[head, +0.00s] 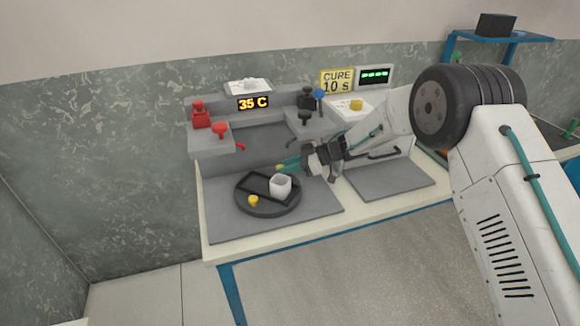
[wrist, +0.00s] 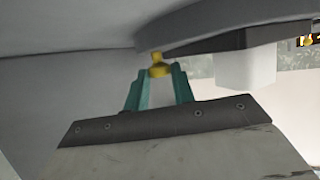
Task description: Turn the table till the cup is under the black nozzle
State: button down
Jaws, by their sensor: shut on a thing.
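The round dark table (head: 268,211) stands on a grey mat in the head view, and its edge crosses the top of the wrist view (wrist: 215,38). The white cup (head: 281,185) stands upright on its right part; it also shows in the wrist view (wrist: 245,68). My gripper (head: 287,165) is at the table's far edge, its teal fingers shut on a yellow knob (wrist: 158,66). Another yellow knob (head: 253,201) is at the table's near side. The black nozzle (head: 291,143) is at the back right, under a grey block. The cup is in front of it, not under it.
A red nozzle (head: 240,146) is at the back left. A display (head: 253,103) reads 35 C. A sign (head: 336,81) reads CURE 10 s. A white box with a yellow button (head: 356,105) stands behind my arm. The right grey mat (head: 390,182) is bare.

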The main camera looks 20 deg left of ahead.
dwell(0.4)
jog(key=c, duration=1.2)
grip_release()
jog(key=shift+d+r, duration=0.1)
